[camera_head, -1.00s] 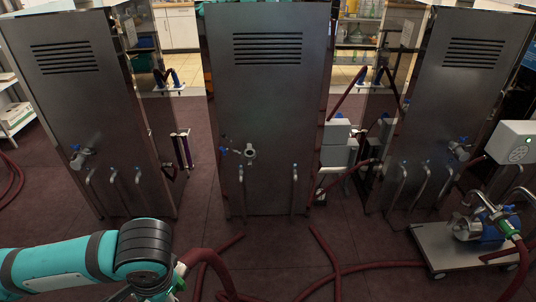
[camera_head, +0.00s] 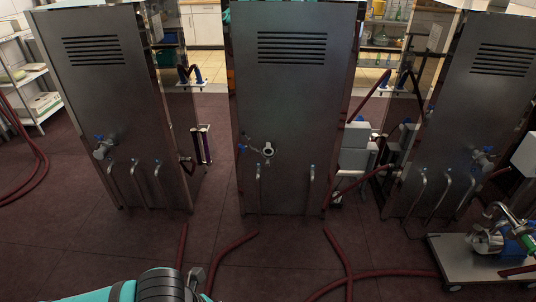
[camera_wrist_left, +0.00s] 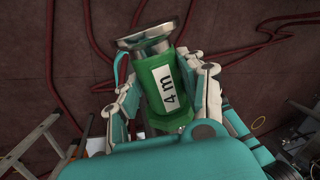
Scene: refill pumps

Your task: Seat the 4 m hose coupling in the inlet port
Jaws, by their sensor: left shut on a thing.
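The green hose coupling (camera_wrist_left: 160,85) shows in the left wrist view, with a white "4 m" label and a wide metal flange on its end. My left gripper (camera_wrist_left: 160,92) is shut on it, with fingers on both sides of the green body. In the head view my left arm comes in at the bottom edge, and the coupling cannot be made out clearly there. A round metal port (camera_head: 268,150) with a blue-handled valve sits on the front of the middle steel cabinet (camera_head: 290,110), well beyond the arm. My right gripper is not in view.
Steel cabinets stand left (camera_head: 100,90) and right (camera_head: 480,110), with similar valves and bent pipes low on their fronts. Red hoses (camera_head: 235,245) lie across the dark floor. A pump cart (camera_head: 460,268) stands at the lower right.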

